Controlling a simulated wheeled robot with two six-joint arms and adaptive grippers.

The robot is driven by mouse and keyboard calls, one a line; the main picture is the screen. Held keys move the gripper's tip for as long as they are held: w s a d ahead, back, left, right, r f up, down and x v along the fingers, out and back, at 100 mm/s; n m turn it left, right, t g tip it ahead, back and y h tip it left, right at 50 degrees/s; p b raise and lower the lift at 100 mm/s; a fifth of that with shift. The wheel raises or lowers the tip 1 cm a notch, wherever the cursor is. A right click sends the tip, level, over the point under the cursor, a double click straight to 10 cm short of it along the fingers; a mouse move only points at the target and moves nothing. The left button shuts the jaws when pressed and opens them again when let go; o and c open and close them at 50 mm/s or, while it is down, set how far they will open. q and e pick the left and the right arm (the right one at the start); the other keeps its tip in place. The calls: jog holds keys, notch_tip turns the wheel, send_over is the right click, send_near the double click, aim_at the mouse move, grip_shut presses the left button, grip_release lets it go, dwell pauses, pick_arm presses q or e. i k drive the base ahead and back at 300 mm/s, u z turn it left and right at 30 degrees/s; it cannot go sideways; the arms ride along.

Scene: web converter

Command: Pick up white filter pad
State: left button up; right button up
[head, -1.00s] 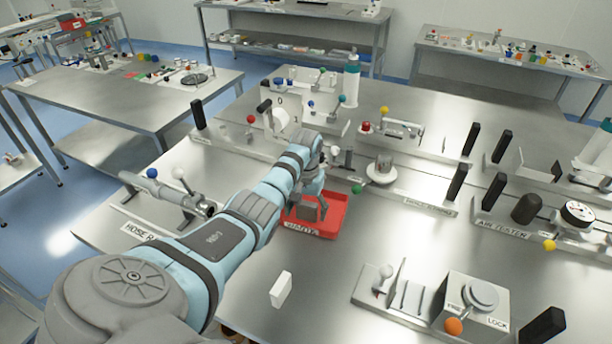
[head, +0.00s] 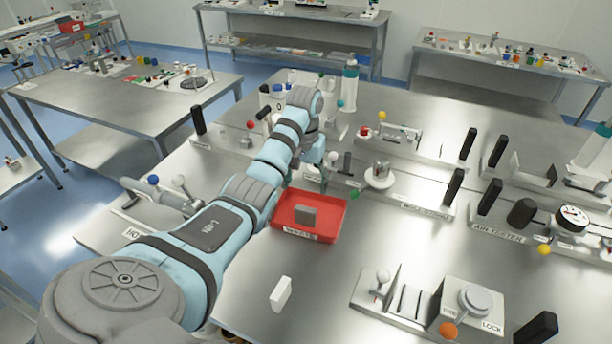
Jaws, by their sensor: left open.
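The white filter pad (head: 280,293) looks like a small white upright block standing on the bare table near the front, left of centre. My left gripper (head: 312,172) is behind the red tray, well beyond the pad and apart from it. It is open; its fingers are small and partly hidden by my arm, and I see nothing held in it. My right gripper is not in view.
A red tray (head: 335,232) holds a grey block (head: 306,216). A fixture with a knob (head: 475,298) and slotted plates stands at front right. A black-handled row of stations lies behind. Bare table surrounds the pad.

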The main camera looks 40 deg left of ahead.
aim_at(280, 296)
jog(key=k, duration=1)
